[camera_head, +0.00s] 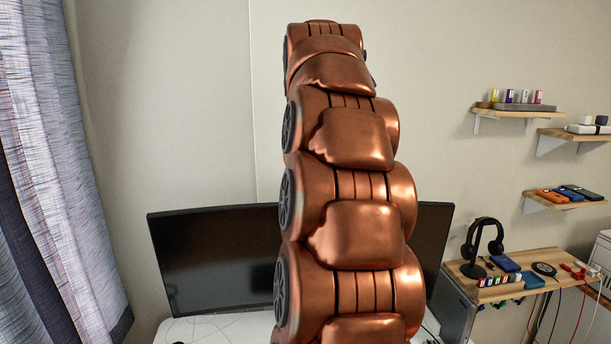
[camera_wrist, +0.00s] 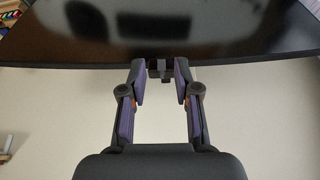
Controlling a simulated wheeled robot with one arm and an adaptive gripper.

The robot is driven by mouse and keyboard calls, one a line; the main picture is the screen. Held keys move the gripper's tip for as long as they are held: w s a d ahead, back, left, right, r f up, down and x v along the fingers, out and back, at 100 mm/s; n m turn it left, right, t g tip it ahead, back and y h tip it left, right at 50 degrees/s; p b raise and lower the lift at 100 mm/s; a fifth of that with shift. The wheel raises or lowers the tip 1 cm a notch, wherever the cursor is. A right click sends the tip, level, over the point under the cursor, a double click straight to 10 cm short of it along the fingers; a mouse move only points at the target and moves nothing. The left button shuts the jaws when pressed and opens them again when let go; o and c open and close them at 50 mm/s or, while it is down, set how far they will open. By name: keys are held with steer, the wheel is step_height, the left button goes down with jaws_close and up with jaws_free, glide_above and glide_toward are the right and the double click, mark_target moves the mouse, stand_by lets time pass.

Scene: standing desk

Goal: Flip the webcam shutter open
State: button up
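The dark monitor (camera_head: 215,265) stands behind my copper arm in the head view, its middle hidden by the arm. In the wrist view the monitor (camera_wrist: 230,30) fills the top, its edge running across the picture. A small dark webcam (camera_wrist: 153,69) sits at that edge. My gripper (camera_wrist: 160,78) points at it with its two fingers apart, one on each side of the webcam, with a gap on both sides. The gripper is open and holds nothing. The shutter is too small and dark to make out. In the head view the webcam does not show.
The white desk (camera_head: 205,328) shows below the monitor, with a cable on it. At right, a wooden side table (camera_head: 508,293) holds a headphone stand (camera_head: 482,246) and small items. Wall shelves (camera_head: 517,113) hang above it. A curtain (camera_head: 50,170) hangs at left.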

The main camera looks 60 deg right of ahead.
steer(key=shift+s+a, duration=1.45)
steer(key=shift+a, duration=0.25)
steer(key=w+a+f+n+g+y, duration=0.1)
steer(key=a+f+n+y, duration=0.15)
steer(key=a+f, duration=0.7)
steer(key=w+a+f+n+g+y, duration=0.1)
steer(key=a+f+n, duration=0.4)
steer(key=a, duration=0.8)
steer(key=s+a+f+n+g, duration=0.2)
steer(key=s+a+f, duration=1)
steer(key=s+f, duration=0.2)
steer(key=shift+a+f+n+g+b, duration=0.35)
steer(key=shift+f+b, duration=0.1)
steer(key=shift+f, duration=0.25)
steer(key=shift+s+d, duration=0.1)
steer(key=shift+d, duration=0.05)
